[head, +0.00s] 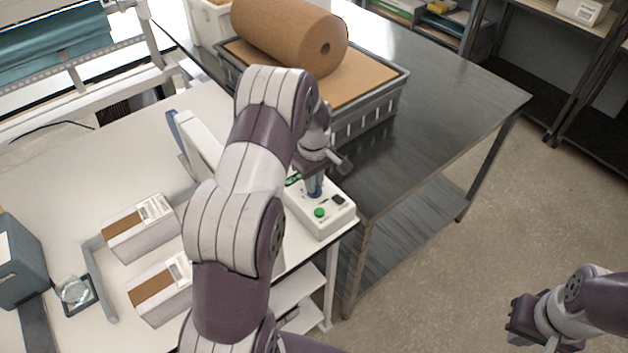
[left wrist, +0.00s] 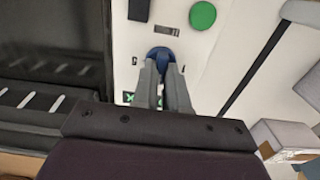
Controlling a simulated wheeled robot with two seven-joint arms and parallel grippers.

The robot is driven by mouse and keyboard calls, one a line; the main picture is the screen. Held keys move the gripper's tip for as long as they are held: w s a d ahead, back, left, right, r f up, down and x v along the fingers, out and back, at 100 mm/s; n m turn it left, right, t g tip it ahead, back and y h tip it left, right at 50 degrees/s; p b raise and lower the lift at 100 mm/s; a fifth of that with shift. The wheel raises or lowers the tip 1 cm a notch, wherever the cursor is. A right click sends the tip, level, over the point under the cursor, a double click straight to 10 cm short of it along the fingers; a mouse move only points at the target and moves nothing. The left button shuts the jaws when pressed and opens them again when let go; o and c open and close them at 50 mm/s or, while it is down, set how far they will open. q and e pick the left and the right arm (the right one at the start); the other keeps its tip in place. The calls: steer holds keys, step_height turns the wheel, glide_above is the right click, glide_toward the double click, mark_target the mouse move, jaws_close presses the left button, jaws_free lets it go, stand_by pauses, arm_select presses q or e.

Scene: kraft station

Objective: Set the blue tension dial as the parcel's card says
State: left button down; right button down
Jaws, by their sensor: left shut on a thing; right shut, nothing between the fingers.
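The blue tension dial (left wrist: 160,55) sits on a white control box (head: 330,219); it also shows in the head view (head: 315,191). My left gripper (left wrist: 163,72) is shut on the dial from above, in the left wrist view. The dial's pointer is mostly hidden by the fingers. Two parcels, one upper (head: 140,232) and one lower (head: 160,291), lie on the white table with pale cards on top; the card print is too small to read. My right gripper (head: 517,322) is shut and empty, over the floor at lower right.
The control box also has a green button (head: 319,212) and a black switch (head: 338,200). A grey crate (head: 385,100) with a brown paper roll (head: 290,35) stands on the steel table (head: 450,100). A magnifier (head: 74,290) and grey bracket (head: 100,280) lie at left.

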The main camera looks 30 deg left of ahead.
arm_select(q)
steer(key=shift+w, duration=0.1)
steer(key=c, duration=1.2)
jaws_free()
steer(key=shift+o, duration=0.2)
step_height(320, 180, up, 6)
steer(key=shift+r+b, duration=0.25)
steer(key=shift+b, duration=1)
step_height(320, 180, up, 6)
steer(key=p, duration=0.4)
steer(key=shift+r, duration=0.15)
